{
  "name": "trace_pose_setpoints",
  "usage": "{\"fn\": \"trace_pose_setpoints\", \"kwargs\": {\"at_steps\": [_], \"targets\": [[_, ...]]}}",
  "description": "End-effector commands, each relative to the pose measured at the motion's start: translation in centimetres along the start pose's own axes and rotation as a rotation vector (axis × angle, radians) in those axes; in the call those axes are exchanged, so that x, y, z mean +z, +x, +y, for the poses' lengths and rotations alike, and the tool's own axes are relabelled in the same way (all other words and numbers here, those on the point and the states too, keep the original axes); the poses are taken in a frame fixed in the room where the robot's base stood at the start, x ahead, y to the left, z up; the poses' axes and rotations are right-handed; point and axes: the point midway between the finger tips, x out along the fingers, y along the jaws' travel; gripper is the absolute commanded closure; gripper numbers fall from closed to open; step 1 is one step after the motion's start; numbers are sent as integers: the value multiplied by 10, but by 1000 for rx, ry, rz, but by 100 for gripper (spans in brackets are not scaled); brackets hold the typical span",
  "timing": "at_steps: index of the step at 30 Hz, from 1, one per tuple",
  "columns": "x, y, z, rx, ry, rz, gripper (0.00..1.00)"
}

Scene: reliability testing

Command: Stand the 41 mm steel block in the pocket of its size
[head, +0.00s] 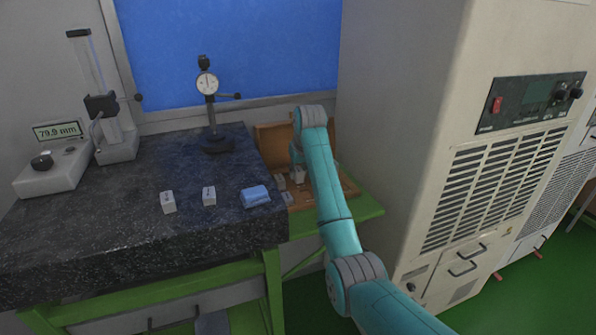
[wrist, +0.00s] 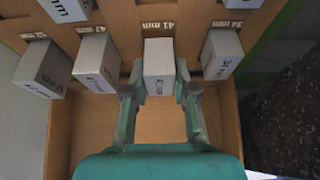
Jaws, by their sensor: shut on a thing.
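A pale steel block (wrist: 158,62) is between the two fingers of my gripper (wrist: 160,84) in the wrist view, with a finger at each side. It stands directly in front of the printed "41 mm" label (wrist: 160,25) of the wooden case (wrist: 125,20). The block's lower end is hidden, so I cannot tell how deep it sits in the pocket. In the head view, my arm reaches over the open case (head: 270,142), and its links hide part of the gripper and case.
Neighbouring blocks stand close on the left (wrist: 97,62) and right (wrist: 222,55), with another at far left (wrist: 40,70). On the granite table (head: 120,225) are two loose blocks (head: 168,202) (head: 209,196), a blue cloth (head: 256,196) and a dial gauge (head: 207,84). A tall cabinet (head: 400,130) stands right.

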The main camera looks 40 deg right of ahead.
Motion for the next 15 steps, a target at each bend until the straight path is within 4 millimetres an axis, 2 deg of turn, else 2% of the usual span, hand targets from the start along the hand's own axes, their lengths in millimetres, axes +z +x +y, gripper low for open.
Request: {"fn": "trace_pose_setpoints", "kwargs": {"at_steps": [15], "targets": [[3, 8, 0, 0, 0, 1, 100]]}}
